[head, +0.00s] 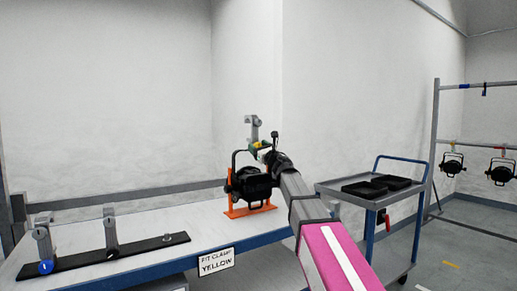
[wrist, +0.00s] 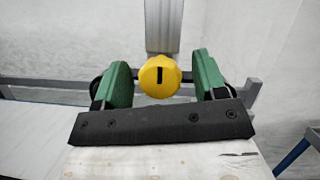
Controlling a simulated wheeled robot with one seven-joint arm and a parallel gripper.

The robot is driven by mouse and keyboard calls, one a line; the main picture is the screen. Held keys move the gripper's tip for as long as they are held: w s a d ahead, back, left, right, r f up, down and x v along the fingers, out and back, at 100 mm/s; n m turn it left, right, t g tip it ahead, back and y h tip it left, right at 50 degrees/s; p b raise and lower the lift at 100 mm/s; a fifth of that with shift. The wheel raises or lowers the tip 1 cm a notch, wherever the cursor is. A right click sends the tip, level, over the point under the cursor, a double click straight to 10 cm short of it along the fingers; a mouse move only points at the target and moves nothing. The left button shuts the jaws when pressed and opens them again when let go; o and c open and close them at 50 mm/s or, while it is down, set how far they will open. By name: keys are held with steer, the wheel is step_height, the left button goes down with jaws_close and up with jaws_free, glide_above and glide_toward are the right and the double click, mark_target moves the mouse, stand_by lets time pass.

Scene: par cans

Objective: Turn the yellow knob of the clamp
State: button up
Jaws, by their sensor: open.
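The yellow knob (wrist: 159,76) shows in the wrist view, a round knob with a dark slot standing upright on its face. It sits between the two green fingers of my gripper (wrist: 161,80), which are apart, with a gap on each side of the knob. The grey clamp (wrist: 164,25) rises behind the knob. In the head view the clamp (head: 253,127) stands above a black par can (head: 251,187) on an orange stand (head: 232,212). My gripper (head: 262,146) is at the clamp there, and my arm hides part of the lamp.
The workbench (head: 150,230) carries a black strip (head: 90,258) with two grey clamps, one with a blue knob (head: 46,267). A sign (head: 216,262) reads "FIT CLAMP YELLOW". A cart (head: 345,190) with black trays stands right, and a rack (head: 436,130) with hanging lamps beyond it.

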steer(key=c, duration=0.9)
steer(key=shift+c, duration=0.2)
steer(key=shift+m+h, duration=0.3)
steer(key=shift+m, duration=0.2)
steer(key=shift+m+t+h, duration=0.65)
steer(key=shift+m+h, duration=0.25)
steer(key=shift+m, duration=1.1)
steer(key=shift+m+t+h, duration=0.65)
steer(key=shift+m+h, duration=0.25)
steer(key=shift+m, duration=1.1)
steer(key=o, duration=0.9)
steer(key=shift+o, duration=0.2)
